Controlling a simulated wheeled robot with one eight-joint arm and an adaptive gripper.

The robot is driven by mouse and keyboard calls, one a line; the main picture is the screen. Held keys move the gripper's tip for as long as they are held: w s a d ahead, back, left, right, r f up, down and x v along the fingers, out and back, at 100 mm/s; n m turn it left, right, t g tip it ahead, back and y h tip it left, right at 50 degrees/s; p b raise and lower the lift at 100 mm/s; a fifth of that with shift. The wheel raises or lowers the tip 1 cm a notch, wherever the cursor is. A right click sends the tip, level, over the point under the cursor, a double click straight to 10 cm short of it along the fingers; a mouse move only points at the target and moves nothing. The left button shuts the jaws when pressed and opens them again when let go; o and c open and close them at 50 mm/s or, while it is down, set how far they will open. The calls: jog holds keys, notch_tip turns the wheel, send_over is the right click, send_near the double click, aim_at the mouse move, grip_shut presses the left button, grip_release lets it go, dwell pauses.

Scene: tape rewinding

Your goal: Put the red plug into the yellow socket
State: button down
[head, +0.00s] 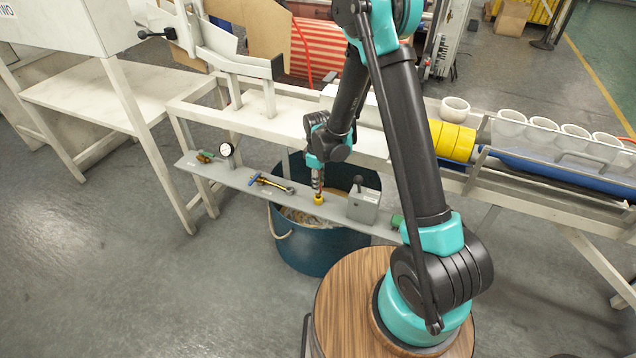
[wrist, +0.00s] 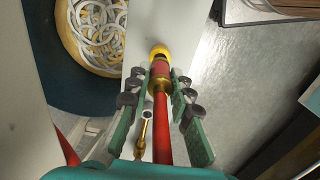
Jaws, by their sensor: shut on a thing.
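The yellow socket (head: 319,199) stands on the narrow grey shelf in the head view. It also shows at the top of the wrist view (wrist: 160,49), with a dark opening. My gripper (wrist: 158,88) is shut on the red plug (wrist: 160,69), which has a brass collar and a red hose running back toward me. The plug's front end lines up with the socket and appears to meet it; I cannot tell how far in it is. In the head view my gripper (head: 317,183) is directly above the socket, and the plug is mostly hidden.
The grey shelf (head: 230,178) also holds a wrench (head: 273,184), a dial gauge (head: 226,150) and a grey lever box (head: 363,204). A blue bin (head: 310,258) with pale coils stands below. A white bench frame (head: 280,120) runs behind the shelf.

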jog(key=shift+f, duration=1.15)
dwell(0.4)
jog(key=c, duration=1.3)
grip_release()
jog(key=shift+r, duration=0.1)
notch_tip(320, 180, up, 12)
jog(key=shift+f, duration=0.1)
